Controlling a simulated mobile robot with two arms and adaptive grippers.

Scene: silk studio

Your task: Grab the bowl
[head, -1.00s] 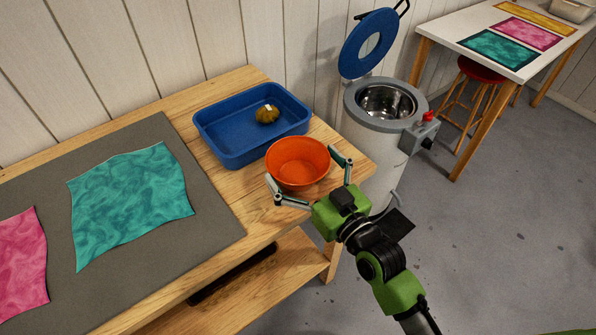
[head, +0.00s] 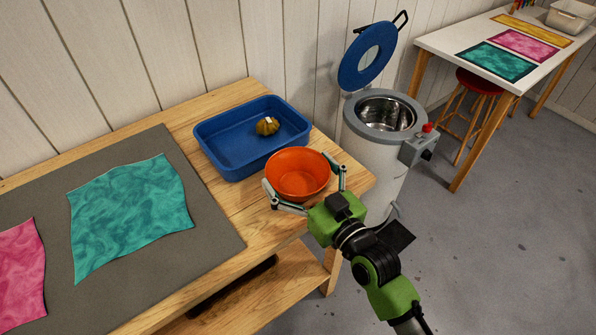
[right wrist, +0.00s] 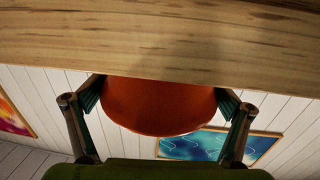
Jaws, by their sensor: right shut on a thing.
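The orange bowl (head: 298,175) is upright near the right end of the wooden table, in front of the blue tray. My right gripper (head: 306,189) is shut on the bowl, with one finger on each side of its wall. In the right wrist view the bowl (right wrist: 158,105) sits between the two fingers (right wrist: 158,108), which touch its sides. I cannot tell whether the bowl is clear of the tabletop. My left gripper does not show.
A blue tray (head: 222,165) holding a small dark yellow object (head: 267,126) stands just behind the bowl. A metal pot (head: 385,125) with its blue lid raised (head: 367,56) is to the right. A grey mat (head: 215,240) with teal cloth (head: 130,215) lies left.

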